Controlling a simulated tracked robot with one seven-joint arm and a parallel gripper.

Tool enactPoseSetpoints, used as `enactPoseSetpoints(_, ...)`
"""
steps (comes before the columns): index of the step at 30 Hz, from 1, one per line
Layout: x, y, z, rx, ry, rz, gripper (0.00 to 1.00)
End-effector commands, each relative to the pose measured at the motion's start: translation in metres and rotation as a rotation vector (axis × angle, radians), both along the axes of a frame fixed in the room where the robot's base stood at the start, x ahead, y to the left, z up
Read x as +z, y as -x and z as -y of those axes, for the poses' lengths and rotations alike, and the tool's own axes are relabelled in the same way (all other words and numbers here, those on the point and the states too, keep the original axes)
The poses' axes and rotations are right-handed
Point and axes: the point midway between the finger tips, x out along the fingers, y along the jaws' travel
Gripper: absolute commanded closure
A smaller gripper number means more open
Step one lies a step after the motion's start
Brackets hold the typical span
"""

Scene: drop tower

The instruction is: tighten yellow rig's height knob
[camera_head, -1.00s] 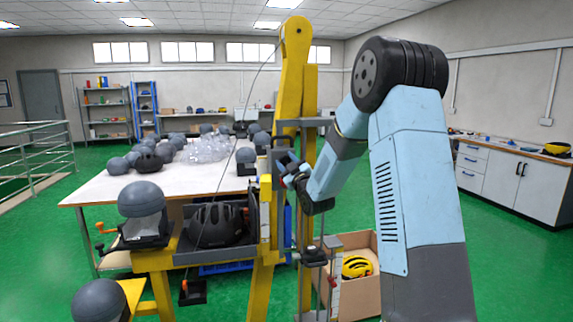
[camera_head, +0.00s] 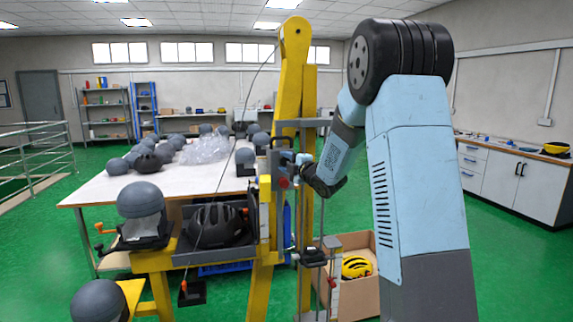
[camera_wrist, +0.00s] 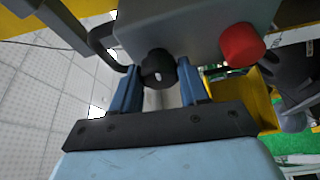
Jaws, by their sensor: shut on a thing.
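The yellow rig (camera_head: 292,85) is a tall yellow post frame in the middle of the head view. In the wrist view, a grey box on it (camera_wrist: 190,28) carries a black knob (camera_wrist: 157,66) and a red knob (camera_wrist: 242,45). My gripper (camera_wrist: 160,85) has its blue fingers on either side of the black knob and is shut on it. In the head view my gripper (camera_head: 297,165) is against the rig's carriage at mid-height; the black knob cannot be made out there.
A black helmet (camera_head: 214,223) sits low in the rig. A white table (camera_head: 105,190) with several grey headforms and clear shells stands behind left. A cardboard box (camera_head: 358,296) with a yellow helmet (camera_head: 357,266) is right of the rig. A thin cable hangs in front.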

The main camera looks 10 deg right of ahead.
Motion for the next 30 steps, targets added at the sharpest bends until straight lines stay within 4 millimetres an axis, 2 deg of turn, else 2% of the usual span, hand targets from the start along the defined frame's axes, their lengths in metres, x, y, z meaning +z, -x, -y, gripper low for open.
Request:
enactPoseSetpoints(9,0.0005,0.0001,-0.0039,0.006,0.114,0.001,0.86)
enactPoseSetpoints(25,0.0000,0.0003,-0.0046,0.008,0.135,0.001,0.86)
enactPoseSetpoints(26,0.0000,0.0003,-0.0046,0.008,0.135,0.001,0.54)
enactPoseSetpoints(30,0.0000,0.0001,-0.0035,0.006,0.135,0.000,0.40)
